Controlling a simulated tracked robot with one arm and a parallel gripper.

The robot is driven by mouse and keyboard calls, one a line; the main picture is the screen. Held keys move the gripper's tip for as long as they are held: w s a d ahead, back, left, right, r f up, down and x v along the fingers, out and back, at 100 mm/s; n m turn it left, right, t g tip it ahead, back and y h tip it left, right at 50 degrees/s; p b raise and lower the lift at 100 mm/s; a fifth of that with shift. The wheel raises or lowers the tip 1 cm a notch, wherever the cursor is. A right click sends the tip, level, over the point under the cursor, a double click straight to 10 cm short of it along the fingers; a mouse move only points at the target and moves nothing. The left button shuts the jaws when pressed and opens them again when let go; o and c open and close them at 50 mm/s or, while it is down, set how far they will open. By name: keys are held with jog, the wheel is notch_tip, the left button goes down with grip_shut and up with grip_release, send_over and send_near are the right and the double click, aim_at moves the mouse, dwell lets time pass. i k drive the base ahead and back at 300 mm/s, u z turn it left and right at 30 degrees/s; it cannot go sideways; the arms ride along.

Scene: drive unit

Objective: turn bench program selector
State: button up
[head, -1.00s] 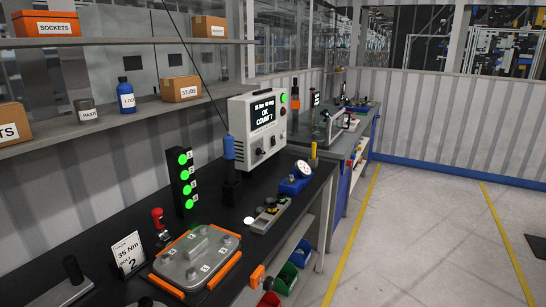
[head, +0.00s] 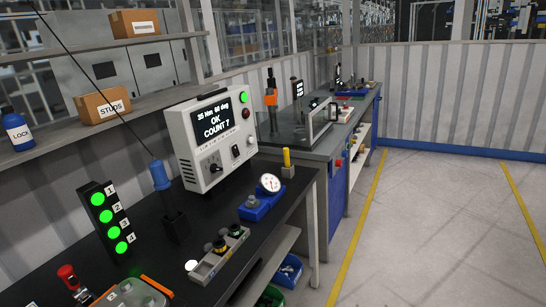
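The white controller box (head: 183,140) stands at the back of the black bench, left of centre in the head view. Its lit screen (head: 213,121) reads 35 Nm and an angle, then OK and COUNT 7. A dark rotary knob (head: 214,168) sits on the lower left of its front panel, with a smaller dark control (head: 235,152) to its right. The knob's marks are too small to read. A green lamp (head: 245,98) and a red button (head: 247,114) are on the right edge. My gripper is not in view, and nothing touches the knob.
A blue-handled tool (head: 160,176) with a cable stands in front of the box. A stack light with several green lamps (head: 110,215) is at left. A grey button strip (head: 222,256) and a blue gauge stand (head: 260,205) are nearer the bench edge. Open floor (head: 440,230) lies at right.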

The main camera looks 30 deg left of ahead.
aim_at(214, 168)
jog(key=u, duration=0.05)
jog(key=i, duration=1.25)
jog(key=u, duration=0.95)
jog(key=i, duration=0.65)
jog(key=u, duration=0.3)
jog(key=k, duration=0.85)
jog(key=u, duration=0.2)
jog(key=i, duration=0.85)
jog(key=z, duration=0.05)
